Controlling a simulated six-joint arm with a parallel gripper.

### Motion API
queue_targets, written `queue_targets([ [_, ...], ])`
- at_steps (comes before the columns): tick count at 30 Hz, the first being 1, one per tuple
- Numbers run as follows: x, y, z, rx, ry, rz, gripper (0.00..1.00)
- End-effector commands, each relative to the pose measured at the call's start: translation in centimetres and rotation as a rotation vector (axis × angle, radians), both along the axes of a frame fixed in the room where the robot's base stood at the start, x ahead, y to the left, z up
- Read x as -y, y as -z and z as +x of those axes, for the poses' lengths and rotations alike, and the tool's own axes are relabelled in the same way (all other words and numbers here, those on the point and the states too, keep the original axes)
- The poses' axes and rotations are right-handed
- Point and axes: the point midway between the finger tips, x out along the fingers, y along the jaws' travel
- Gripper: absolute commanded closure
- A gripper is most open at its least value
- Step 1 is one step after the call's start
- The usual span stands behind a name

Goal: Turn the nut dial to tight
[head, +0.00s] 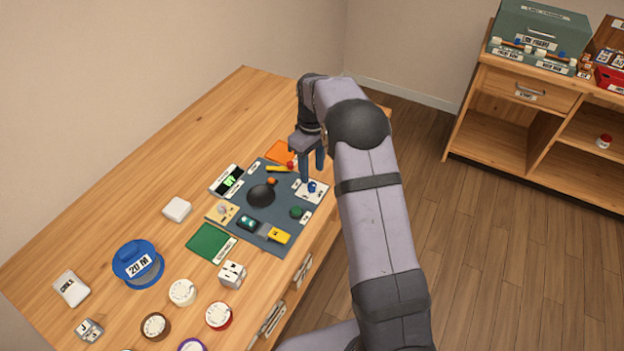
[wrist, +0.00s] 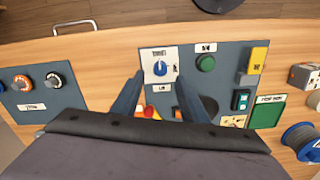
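A blue dial (head: 311,187) sits on a white plate at the right edge of a dark grey panel (head: 226,226). It also shows in the wrist view (wrist: 160,68), with a pale pointer mark and small labels around it that are too blurred to read surely. I cannot tell from the lettering whether this is the nut dial. My gripper (head: 312,172) is just above the blue dial with its fingers pointing down. In the wrist view my gripper (wrist: 159,84) is open, with one finger on each side, and the dial shows just beyond the fingertips. Nothing is held.
The panel also carries a green button (wrist: 206,63), a yellow block (wrist: 258,60) and a black dome (head: 261,195). Another panel with an orange knob (wrist: 21,83) and a black knob (wrist: 54,80) lies left in the wrist view.

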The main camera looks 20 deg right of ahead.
Motion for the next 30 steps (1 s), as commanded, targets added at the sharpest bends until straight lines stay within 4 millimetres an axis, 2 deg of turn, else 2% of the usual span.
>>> queue_targets([
  [6,0.0,2.9,-0.2,-0.004,0.000,0.001,0.60],
  [12,0.0,4.8,-0.1,-0.002,0.001,0.000,0.60],
  [24,0.0,5.5,-0.1,-0.001,0.001,-0.001,0.60],
  [29,0.0,5.5,-0.1,0.000,0.001,0.000,0.98],
  [30,0.0,5.5,-0.1,0.000,0.001,0.000,1.00],
])
